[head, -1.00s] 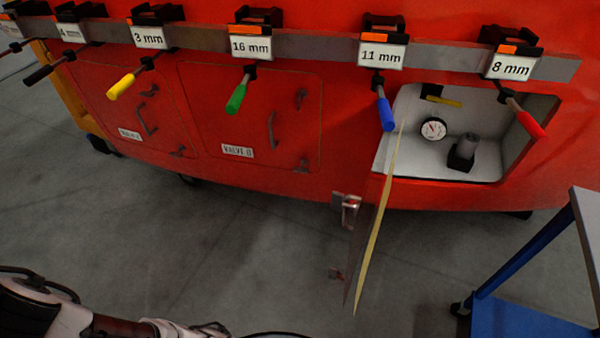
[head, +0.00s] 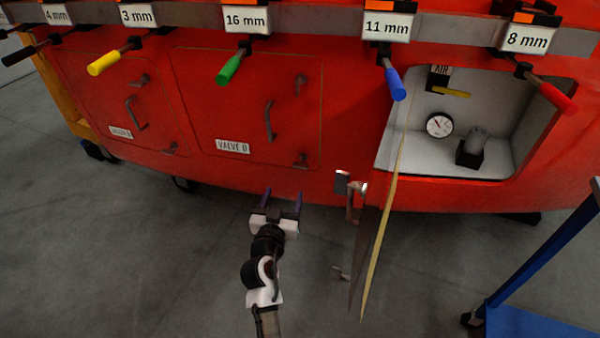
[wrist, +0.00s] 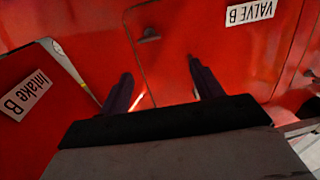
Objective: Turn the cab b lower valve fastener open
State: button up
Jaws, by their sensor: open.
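The valve B panel (head: 245,95) is a closed red door in the red cab side, with a white label (head: 233,146) and a handle (head: 269,121). Its lower fastener (head: 301,160) is a small dark knob at the lower right corner. It also shows in the wrist view as a dark knob (wrist: 148,35), above and between the fingers. My gripper (head: 283,200) is open and empty, below the panel in the head view and apart from the fastener. In the wrist view both dark fingers (wrist: 160,72) point toward the cab side.
An open door (head: 378,235) sticks out to the right of my gripper; an Intake B label (wrist: 27,95) shows in the wrist view. Beyond it is a recess with a gauge (head: 439,125). Coloured-handled tools hang from a rail (head: 320,22) above. A blue cart (head: 535,260) stands right.

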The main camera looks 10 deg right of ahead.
aim_at(300, 166)
jog(key=p+x, duration=0.1)
jog(key=x, duration=0.3)
jog(key=d+f+p+x, duration=0.1)
jog(key=x, duration=0.4)
jog(key=d+p+x, duration=0.1)
jog(key=x, duration=0.3)
jog(key=shift+d+f, duration=0.1)
jog(key=shift+f, duration=0.15)
jog(key=shift+c, duration=0.4)
jog(key=c, duration=0.9)
